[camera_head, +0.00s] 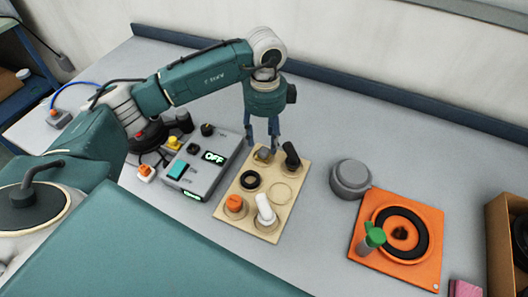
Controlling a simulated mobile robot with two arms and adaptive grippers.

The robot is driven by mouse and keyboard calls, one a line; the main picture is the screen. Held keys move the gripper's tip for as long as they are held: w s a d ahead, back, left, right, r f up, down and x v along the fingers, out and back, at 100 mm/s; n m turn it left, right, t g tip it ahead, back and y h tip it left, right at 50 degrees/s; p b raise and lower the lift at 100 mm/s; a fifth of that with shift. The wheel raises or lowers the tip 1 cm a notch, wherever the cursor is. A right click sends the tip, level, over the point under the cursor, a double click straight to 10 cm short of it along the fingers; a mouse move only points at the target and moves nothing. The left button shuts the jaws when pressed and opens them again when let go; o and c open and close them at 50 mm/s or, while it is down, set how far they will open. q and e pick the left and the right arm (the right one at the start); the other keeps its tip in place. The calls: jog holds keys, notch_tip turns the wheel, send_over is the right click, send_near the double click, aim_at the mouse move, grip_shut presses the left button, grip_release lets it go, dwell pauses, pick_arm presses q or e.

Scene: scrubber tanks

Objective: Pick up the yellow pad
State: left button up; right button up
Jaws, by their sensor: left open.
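The left gripper (262,140) points down, open, over the far end of a wooden board (238,190). Between and just below its fingers is a small brownish-grey piece (263,155) on the board; whether this is the yellow pad I cannot tell. The board also carries a black ring (250,180), an orange cap (234,204), a white cylinder (265,208) and a black cylinder (291,155). The right gripper is not in view.
A grey control box (204,170) reading OFF stands left of the board. A grey round canister (350,178) and an orange plate (375,260) with a black ring and green-topped handle lie to the right. A cardboard box (500,245) is at the right edge. The back table is clear.

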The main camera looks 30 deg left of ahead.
aim_at(264, 150)
pick_arm(q)
jog(key=f, duration=0.1)
jog(key=f+p, duration=0.1)
jog(key=f, duration=0.1)
jog(key=shift+s+f, duration=0.25)
jog(key=shift+f, duration=0.1)
jog(key=shift+w+f, duration=0.1)
jog(key=shift+f, duration=0.25)
jog(key=shift+c, duration=0.5)
jog(key=c, duration=0.9)
jog(key=shift+r, duration=0.1)
